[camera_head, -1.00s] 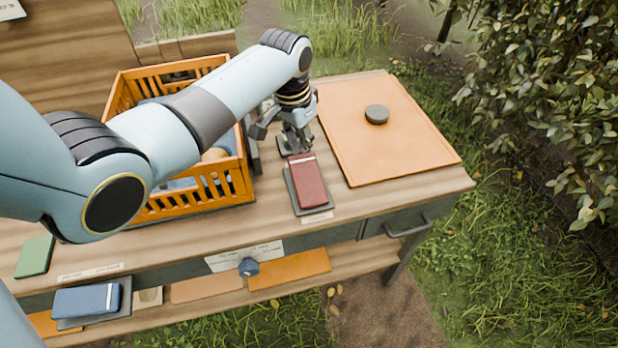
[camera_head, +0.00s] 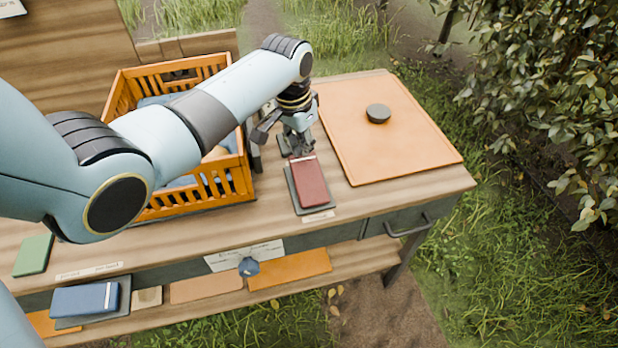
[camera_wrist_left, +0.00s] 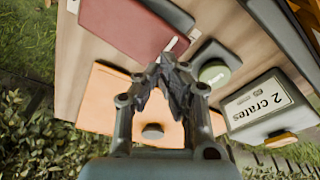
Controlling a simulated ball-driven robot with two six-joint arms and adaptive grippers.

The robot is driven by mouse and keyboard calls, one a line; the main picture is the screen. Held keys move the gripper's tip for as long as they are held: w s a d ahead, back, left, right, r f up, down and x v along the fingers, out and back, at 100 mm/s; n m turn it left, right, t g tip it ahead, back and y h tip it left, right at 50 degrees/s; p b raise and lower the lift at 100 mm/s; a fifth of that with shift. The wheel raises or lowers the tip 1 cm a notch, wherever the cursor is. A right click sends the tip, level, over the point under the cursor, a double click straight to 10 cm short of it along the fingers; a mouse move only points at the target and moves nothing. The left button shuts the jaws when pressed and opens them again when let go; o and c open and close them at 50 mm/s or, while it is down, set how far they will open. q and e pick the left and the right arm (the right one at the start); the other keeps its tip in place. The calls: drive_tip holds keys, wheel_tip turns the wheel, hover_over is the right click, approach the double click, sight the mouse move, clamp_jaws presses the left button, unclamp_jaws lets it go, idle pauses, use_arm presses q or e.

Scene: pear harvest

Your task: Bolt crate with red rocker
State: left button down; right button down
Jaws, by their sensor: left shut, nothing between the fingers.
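The red rocker (camera_head: 310,185) sits on a dark base plate on the bench, with a pale stripe across its far end. It also shows in the left wrist view (camera_wrist_left: 125,28). My left gripper (camera_head: 302,151) points down at the rocker's far end, shut and empty. In the wrist view its fingertips (camera_wrist_left: 170,62) are close to the striped end; I cannot tell whether they touch it. The orange slatted crate (camera_head: 240,182) stands left of the gripper, partly hidden by my left arm. My right gripper is not in view.
An orange board (camera_head: 400,150) with a dark round knob (camera_head: 378,113) lies at right. A green block (camera_head: 34,256) and a blue rocker (camera_head: 86,299) are at lower left. A "2 crates" label (camera_wrist_left: 262,100) and a greenish round cap (camera_wrist_left: 213,72) show near the gripper.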

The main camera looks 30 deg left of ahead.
sight(304, 160)
use_arm(q)
drive_tip(key=shift+f, duration=0.25)
idle(0.7)
drive_tip(key=shift+f+b, duration=1.1)
drive_tip(key=shift+f, duration=0.5)
idle(0.5)
drive_tip(key=shift+r, duration=0.15)
wheel_tip(304, 160, up, 7)
drive_tip(key=p, duration=0.8)
idle(0.3)
